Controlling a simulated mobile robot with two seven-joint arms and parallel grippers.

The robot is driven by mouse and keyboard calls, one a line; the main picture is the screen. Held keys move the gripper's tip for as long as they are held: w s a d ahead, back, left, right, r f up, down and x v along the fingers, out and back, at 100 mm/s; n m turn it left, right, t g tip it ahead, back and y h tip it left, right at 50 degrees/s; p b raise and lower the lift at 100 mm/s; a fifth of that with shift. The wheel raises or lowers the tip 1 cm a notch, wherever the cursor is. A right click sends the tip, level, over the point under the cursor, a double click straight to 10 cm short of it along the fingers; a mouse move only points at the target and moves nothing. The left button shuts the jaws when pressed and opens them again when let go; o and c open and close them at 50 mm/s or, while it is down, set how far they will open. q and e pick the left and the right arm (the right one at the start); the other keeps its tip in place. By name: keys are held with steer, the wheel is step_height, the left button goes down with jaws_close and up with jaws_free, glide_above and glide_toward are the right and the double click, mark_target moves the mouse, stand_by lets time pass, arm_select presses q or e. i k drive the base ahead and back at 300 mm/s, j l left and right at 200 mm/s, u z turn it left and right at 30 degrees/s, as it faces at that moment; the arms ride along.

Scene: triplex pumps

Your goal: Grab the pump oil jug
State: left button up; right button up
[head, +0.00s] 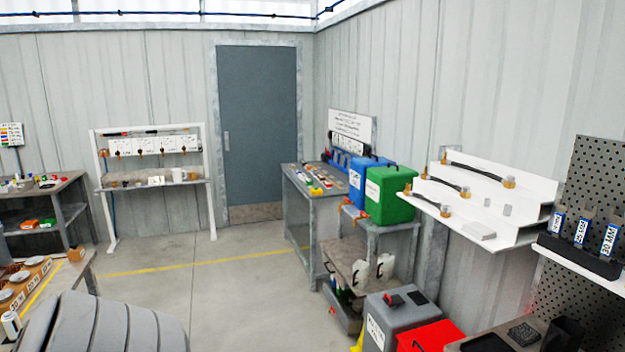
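Two small white jugs stand side by side on a low bench right of centre, one the left white jug (361,273) and one the right white jug (386,266). Their labels are too small to read, so I cannot tell which is the pump oil jug. A blue container (358,180) and a green container (390,195), both with labels and dark handles, stand on a grey stand (372,222) above and behind them. Neither of my grippers is in view.
A grey bin (400,325) and a red bin (432,336) stand in front of the low bench (345,255). White wall shelves (480,205) jut out at right. A workbench (312,190) stands near the door (255,130). The middle floor (235,290) is clear.

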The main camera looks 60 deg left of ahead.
mark_target(361, 275)
steer(key=i+j+u, duration=0.1)
steer(key=j+u, duration=0.15)
steer(key=i+j+u, duration=0.1)
steer(key=j+u, duration=0.15)
steer(key=j, duration=0.2)
steer(key=i+j+u, duration=0.35)
steer(key=j, duration=0.3)
steer(key=i+j+u, duration=0.1)
steer(key=j, duration=0.25)
steer(key=i+j+u, duration=0.1)
steer(key=i+j, duration=0.55)
steer(key=j, duration=0.2)
steer(key=i+j, duration=0.4)
steer(key=j, duration=0.15)
steer(key=i+j, duration=0.35)
steer(key=j, duration=0.15)
steer(key=j+z, duration=0.1)
steer(key=z, duration=0.5)
steer(key=i+j+z, duration=0.15)
steer(key=j+z, duration=1.15)
steer(key=j, duration=0.7)
steer(key=k+j, duration=0.1)
steer(key=j, duration=1)
steer(key=k+z, duration=0.05)
